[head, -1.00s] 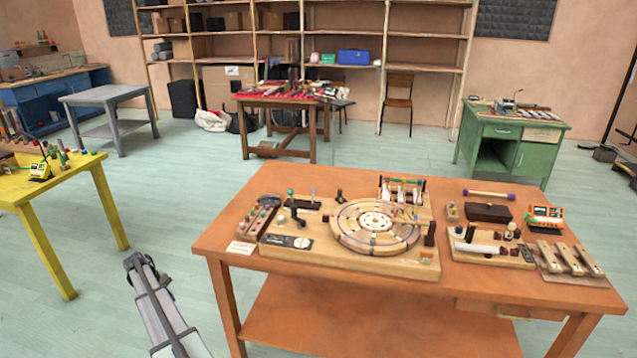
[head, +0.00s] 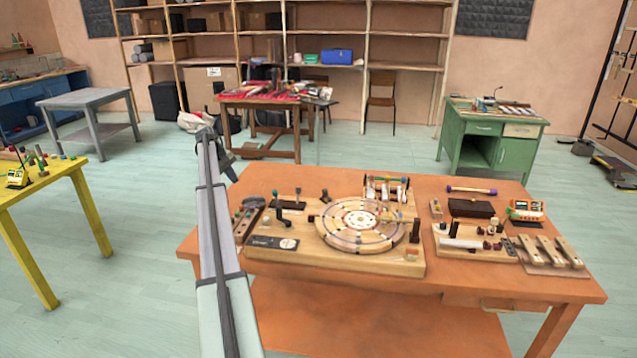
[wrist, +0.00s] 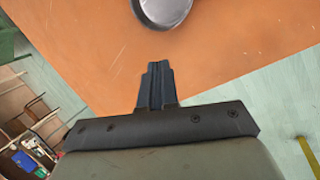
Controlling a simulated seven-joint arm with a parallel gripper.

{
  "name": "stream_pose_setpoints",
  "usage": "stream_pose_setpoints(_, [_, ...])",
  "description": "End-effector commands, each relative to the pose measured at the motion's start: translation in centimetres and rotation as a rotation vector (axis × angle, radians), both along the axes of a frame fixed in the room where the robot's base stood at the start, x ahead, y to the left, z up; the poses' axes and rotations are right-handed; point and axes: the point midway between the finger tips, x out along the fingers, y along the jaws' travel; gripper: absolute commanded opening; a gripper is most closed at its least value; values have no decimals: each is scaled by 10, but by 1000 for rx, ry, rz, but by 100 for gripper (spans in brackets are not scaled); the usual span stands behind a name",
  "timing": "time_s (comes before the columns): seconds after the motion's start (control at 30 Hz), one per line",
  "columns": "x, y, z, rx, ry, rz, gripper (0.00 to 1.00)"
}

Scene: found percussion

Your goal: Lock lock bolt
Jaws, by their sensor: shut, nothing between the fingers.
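A wooden board (head: 385,266) on the orange table carries a round segmented wheel (head: 361,224), a dark plate with a dial (head: 272,242), and several dark knobs and levers. I cannot tell which small part is the lock bolt. My gripper (wrist: 157,68) shows in the wrist view, with its fingers together and empty. Beyond the fingertips is the bare orange tabletop (wrist: 215,65), with a round silvery metal part (wrist: 163,10) cut off by the top edge. In the head view my arm rises left of the board; the fingers cannot be made out there.
On the right of the orange table (head: 345,283) are a second wooden board (head: 470,256), wooden bars (head: 550,252), a dark box (head: 477,207) and an orange device (head: 526,210). A yellow table (head: 60,178) stands at the left. The floor between the tables is clear.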

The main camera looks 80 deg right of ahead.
Motion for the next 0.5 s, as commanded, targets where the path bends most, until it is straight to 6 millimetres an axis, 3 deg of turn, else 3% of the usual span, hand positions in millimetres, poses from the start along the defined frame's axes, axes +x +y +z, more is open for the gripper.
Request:
stream_pose_setpoints(0.03, [-24,-15,10,24,5,-18,0])
stream_pose_setpoints(0.2, [-99,-40,34,125,18,-54,0])
stream_pose_setpoints(0.5, [-222,-63,71,307,8,-100,0])
